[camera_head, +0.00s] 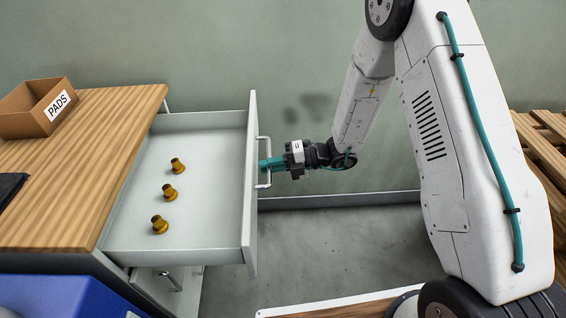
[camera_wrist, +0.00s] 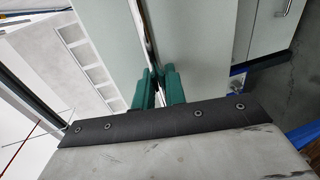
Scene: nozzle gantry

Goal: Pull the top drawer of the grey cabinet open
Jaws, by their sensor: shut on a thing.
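The grey cabinet (camera_head: 75,262) stands at the left under a wooden top. Its top drawer (camera_head: 195,122) is pulled far out to the right, and its inside shows. Three brass nozzles lie or stand in it: one at the back (camera_head: 178,166), one in the middle (camera_head: 170,192) and one at the front (camera_head: 160,225). My gripper (camera_head: 268,164) is shut on the drawer handle (camera_head: 264,145), a bar on the outer side of the drawer front. In the wrist view the teal fingers (camera_wrist: 158,88) close around the handle bar (camera_wrist: 148,35).
A cardboard box marked PADS (camera_head: 28,110) sits on the wooden top (camera_head: 75,205). A lower handle (camera_head: 172,280) shows beneath the open drawer. A blue object (camera_head: 60,296) is at the front left. Wooden slats (camera_head: 540,150) are at the right. The floor (camera_head: 330,245) right of the drawer is clear.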

